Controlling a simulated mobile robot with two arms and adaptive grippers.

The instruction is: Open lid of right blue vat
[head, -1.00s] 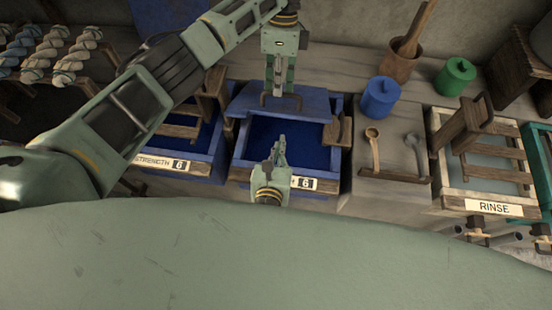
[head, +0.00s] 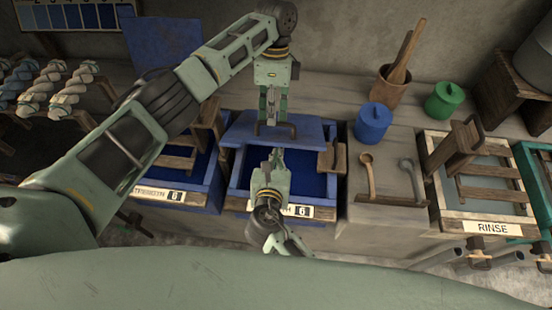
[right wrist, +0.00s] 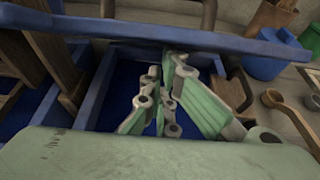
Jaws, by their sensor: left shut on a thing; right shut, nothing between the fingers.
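The right blue vat (head: 234,205) stands in the middle of the head view, with dark blue liquid showing in its front part. Its blue lid (head: 300,131) lies over the back part; in the right wrist view the lid (right wrist: 225,40) is raised above the vat opening. My left gripper (head: 270,120) is shut on the lid's handle (head: 291,130). My right gripper (head: 275,156) is shut and empty over the vat opening, just in front of the lid's front edge. In the right wrist view its fingers (right wrist: 168,75) reach up to just below the lid; contact is unclear.
The left vat (head: 203,195) has a wooden rack, and a blue panel (head: 160,40) leans at the back wall. A wooden piece (head: 331,160) sits on the right vat's right rim. Ladles (head: 368,175), a blue pot (head: 372,125), and the RINSE vat (head: 440,200) are to the right.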

